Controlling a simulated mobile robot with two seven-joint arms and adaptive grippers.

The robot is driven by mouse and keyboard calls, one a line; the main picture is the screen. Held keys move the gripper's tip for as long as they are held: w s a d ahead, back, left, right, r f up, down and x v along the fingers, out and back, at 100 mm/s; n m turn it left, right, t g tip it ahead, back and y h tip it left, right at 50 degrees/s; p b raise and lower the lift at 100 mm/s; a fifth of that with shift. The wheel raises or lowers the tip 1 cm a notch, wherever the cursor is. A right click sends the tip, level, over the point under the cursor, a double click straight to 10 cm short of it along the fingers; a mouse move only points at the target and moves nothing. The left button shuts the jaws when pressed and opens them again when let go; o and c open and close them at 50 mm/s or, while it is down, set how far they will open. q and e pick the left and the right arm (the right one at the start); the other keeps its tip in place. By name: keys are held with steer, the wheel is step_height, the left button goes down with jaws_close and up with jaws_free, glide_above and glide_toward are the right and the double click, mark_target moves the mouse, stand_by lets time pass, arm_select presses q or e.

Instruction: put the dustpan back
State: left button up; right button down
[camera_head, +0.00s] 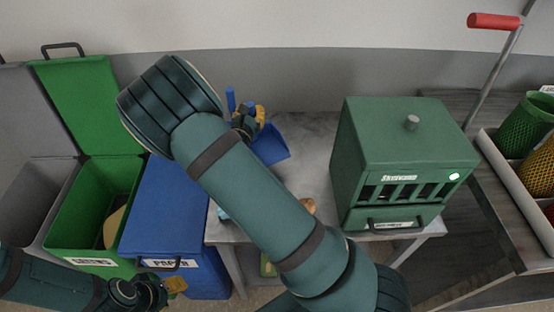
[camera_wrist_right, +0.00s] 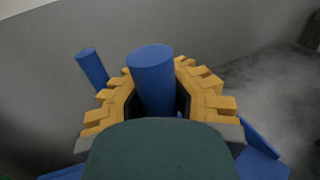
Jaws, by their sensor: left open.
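A blue dustpan (camera_head: 271,146) is at the left back of the grey table, its scoop partly hidden behind my right gripper. My right gripper (camera_head: 250,116) has its yellow fingers on both sides of a thick blue handle (camera_wrist_right: 153,75), with the dark pads against it in the right wrist view. The scoop's blue edges (camera_wrist_right: 262,140) show below the fingers there. I cannot tell whether the dustpan touches the table. My left gripper (camera_head: 176,285) is low at the left, in front of the blue paper bin, open and with nothing seen in it.
A second blue post (camera_head: 231,99) stands beside the handle. A green shredder box (camera_head: 405,145) stands on the grey table (camera_head: 305,130). Blue (camera_head: 170,210), green (camera_head: 100,190) and grey bins stand left. A red-handled tool (camera_head: 494,21) and mesh baskets are right.

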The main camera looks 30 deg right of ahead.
steer(key=w+d+r+m+g+h+b, duration=0.1)
steer(key=w+d+r+b, duration=0.15)
steer(key=d, duration=0.45)
step_height(320, 180, down, 10)
steer(key=b, duration=0.1)
steer(key=shift+d, duration=0.2)
steer(key=shift+b, duration=0.3)
steer(key=c, duration=1.1)
jaws_free()
steer(key=shift+c, duration=0.2)
steer(key=p, duration=0.2)
glide_toward(260, 133)
steer(key=d, duration=0.1)
steer(key=w+d+r, duration=0.1)
steer(key=d, duration=0.1)
steer(key=w+d, duration=0.1)
steer(key=shift+w+d+r, duration=0.15)
steer(key=shift+d+r, duration=0.05)
steer(key=shift+r, duration=0.15)
